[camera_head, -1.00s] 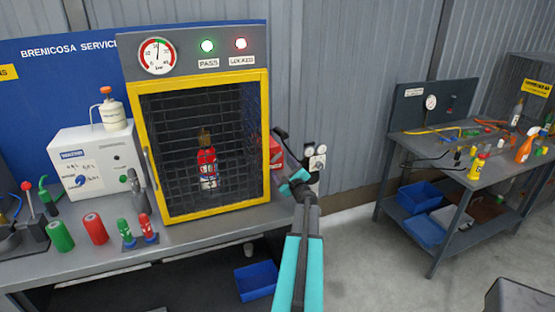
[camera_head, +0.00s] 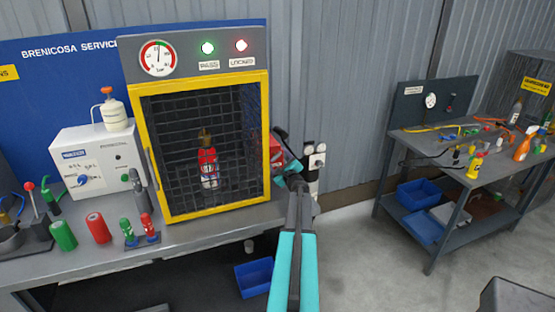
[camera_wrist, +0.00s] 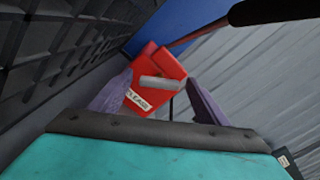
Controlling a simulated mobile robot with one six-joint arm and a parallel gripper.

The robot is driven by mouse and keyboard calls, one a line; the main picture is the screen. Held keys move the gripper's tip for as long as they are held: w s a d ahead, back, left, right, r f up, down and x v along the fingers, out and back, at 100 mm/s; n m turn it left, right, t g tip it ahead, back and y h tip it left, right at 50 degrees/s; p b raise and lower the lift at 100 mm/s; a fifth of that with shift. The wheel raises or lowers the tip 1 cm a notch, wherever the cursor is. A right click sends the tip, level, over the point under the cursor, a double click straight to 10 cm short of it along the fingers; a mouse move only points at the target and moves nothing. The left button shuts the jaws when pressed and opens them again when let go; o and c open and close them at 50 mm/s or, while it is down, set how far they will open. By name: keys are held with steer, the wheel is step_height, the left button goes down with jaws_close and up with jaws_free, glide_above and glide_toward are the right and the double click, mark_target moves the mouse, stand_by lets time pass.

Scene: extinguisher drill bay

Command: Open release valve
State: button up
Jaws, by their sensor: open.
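The release valve is a red box on the right side of the yellow-framed test cage, partly hidden by my arm in the head view (camera_head: 275,150). In the wrist view the red box (camera_wrist: 165,68) shows a partly hidden label ending in "LEASE" and a pale grey bar across its front. A red rod with a black grip (camera_wrist: 275,10) extends from it toward the upper right. My gripper (camera_wrist: 160,98) is open, its two purple fingers on either side of the box's front. Contact cannot be told. In the head view my gripper (camera_head: 284,172) is beside the cage.
The cage (camera_head: 265,110) holds a red extinguisher (camera_head: 207,165) behind mesh. Its gauge (camera_head: 157,58) and green and red lamps sit above. Red and green cylinders stand on the bench (camera_head: 225,215) to the left. A second cluttered bench (camera_head: 455,165) stands right, with open floor between.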

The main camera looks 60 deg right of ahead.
steer(key=c, duration=1)
steer(key=shift+c, duration=0.2)
steer(key=shift+f+b, duration=0.15)
steer(key=shift+b, duration=0.5)
steer(key=n+b, duration=0.2)
steer(key=b, duration=0.3)
steer(key=n+b, duration=0.1)
steer(key=b, duration=0.3)
steer(key=shift+n, duration=0.3)
steer(key=shift+n+b, duration=0.3)
steer(key=shift+b, duration=0.2)
steer(key=o, duration=1)
